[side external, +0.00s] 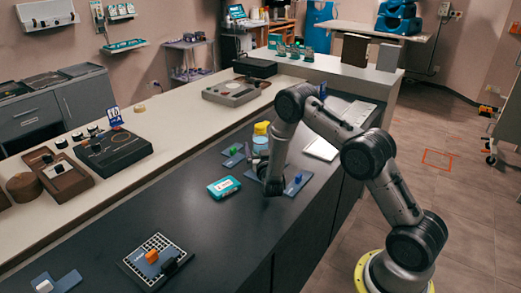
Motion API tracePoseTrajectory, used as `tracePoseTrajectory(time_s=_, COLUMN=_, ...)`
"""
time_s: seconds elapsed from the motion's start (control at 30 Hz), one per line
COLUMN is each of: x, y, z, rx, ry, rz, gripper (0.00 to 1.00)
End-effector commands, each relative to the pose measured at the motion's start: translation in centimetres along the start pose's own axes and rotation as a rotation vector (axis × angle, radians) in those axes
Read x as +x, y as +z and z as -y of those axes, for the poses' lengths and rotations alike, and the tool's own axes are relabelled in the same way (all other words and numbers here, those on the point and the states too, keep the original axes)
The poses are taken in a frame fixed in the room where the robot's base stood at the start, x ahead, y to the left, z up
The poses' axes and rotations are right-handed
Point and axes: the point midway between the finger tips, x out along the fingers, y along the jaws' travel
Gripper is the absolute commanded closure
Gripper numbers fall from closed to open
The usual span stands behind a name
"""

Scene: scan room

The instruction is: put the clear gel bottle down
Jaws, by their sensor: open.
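A pale, see-through bottle with a yellow cap (261,129) stands upright on the dark counter (185,225); I take it to be the clear gel bottle. My gripper (268,181) is low over the counter, just in front of the bottle and toward the camera. My gripper is open, though its fingers are small and dark here. Part of the bottle's lower body is hidden behind my arm and gripper. I cannot tell whether the fingers touch the bottle.
A teal box (224,187) lies left of my gripper. A blue-grey plate with a blue knob (298,180) is close on the right. A gridded board with an orange piece (152,256) is nearer the camera. Bare counter lies between.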

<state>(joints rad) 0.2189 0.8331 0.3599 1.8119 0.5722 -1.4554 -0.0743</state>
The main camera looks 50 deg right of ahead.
Motion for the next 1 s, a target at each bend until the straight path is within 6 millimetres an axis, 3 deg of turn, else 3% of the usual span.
tracePoseTrajectory(time_s=0.17, x=1.1, y=0.0, z=-0.2, rx=0.001, ry=0.001, rz=0.000, gripper=0.00)
tracePoseTrajectory(time_s=0.5, x=5.3, y=-0.3, z=-0.6, rx=0.001, ry=0.000, rz=-0.002, gripper=0.00)
tracePoseTrajectory(time_s=0.77, x=5.6, y=-0.2, z=-0.6, rx=0.000, ry=-0.001, rz=0.000, gripper=0.00)
tracePoseTrajectory(time_s=1.0, x=5.6, y=-0.3, z=-0.6, rx=0.000, ry=-0.001, rz=0.000, gripper=0.40)
